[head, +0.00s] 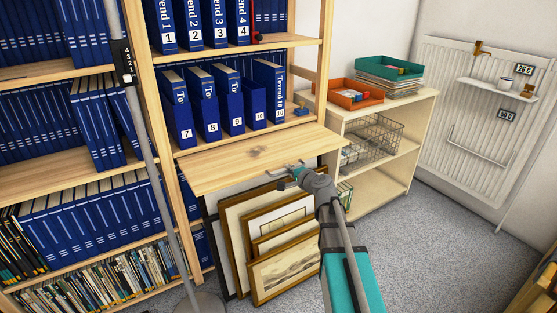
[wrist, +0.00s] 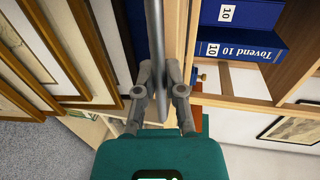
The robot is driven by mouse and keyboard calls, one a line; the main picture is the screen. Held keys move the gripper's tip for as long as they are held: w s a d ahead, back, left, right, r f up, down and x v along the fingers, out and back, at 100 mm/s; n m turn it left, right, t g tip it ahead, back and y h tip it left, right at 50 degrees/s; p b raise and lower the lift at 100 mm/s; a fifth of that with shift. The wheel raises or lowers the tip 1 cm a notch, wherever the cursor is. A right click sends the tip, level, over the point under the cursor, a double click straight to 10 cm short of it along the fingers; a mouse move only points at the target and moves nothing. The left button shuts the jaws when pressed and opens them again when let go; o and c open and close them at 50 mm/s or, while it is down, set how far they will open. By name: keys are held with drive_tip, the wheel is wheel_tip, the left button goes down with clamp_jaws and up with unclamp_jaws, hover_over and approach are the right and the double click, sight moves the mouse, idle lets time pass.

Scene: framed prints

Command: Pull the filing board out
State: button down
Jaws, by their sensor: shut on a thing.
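The filing board (head: 240,163) is a pale wooden panel. It juts flat out of the tall shelf unit, below the lower row of numbered binders. My gripper (head: 289,171) is at its front edge, right of the middle, in the head view. In the wrist view my gripper (wrist: 160,92) is shut with its two fingers on either side of a narrow grey edge or bar in line with the board. Whether this is the board's own edge or a handle on it, I cannot tell. The fingertips are partly hidden in the head view.
Several framed prints (head: 284,268) lean below the board, close under my gripper. Blue binders (head: 229,101) stand on the shelf above it. A low shelf (head: 383,181) with trays stands to the right. A grey pole (head: 148,130) rises at the left. Carpet (head: 440,245) is clear at right.

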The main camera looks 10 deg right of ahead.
drive_tip(key=v, duration=0.2)
drive_tip(key=f+v, duration=0.1)
drive_tip(key=v, duration=0.2)
drive_tip(key=shift+s, duration=0.2)
drive_tip(key=c, duration=0.7)
unclamp_jaws()
